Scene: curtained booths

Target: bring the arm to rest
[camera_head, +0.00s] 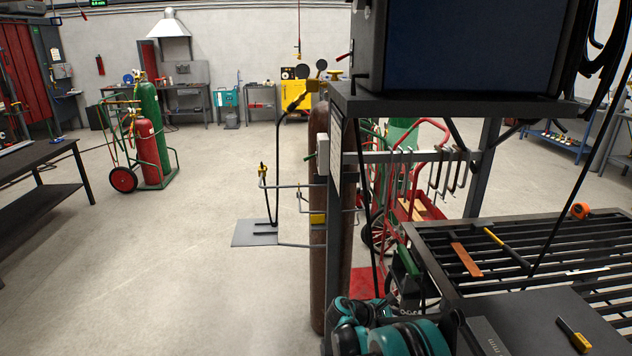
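Neither of my grippers shows in the head view, and I can make out no arm of mine for certain. Whether either gripper is open, shut or holding anything cannot be seen. Teal and black rounded items (405,338) sit at the bottom edge, beside a slatted metal bench (470,298); they are cut off by the frame.
The bench holds a hammer (505,247) and an orange tape measure (580,210). A tall brown cylinder (328,270) stands beside its post. A cart (148,150) carries red and green cylinders. A dark table (35,155) is at left. Open floor (180,260) lies between.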

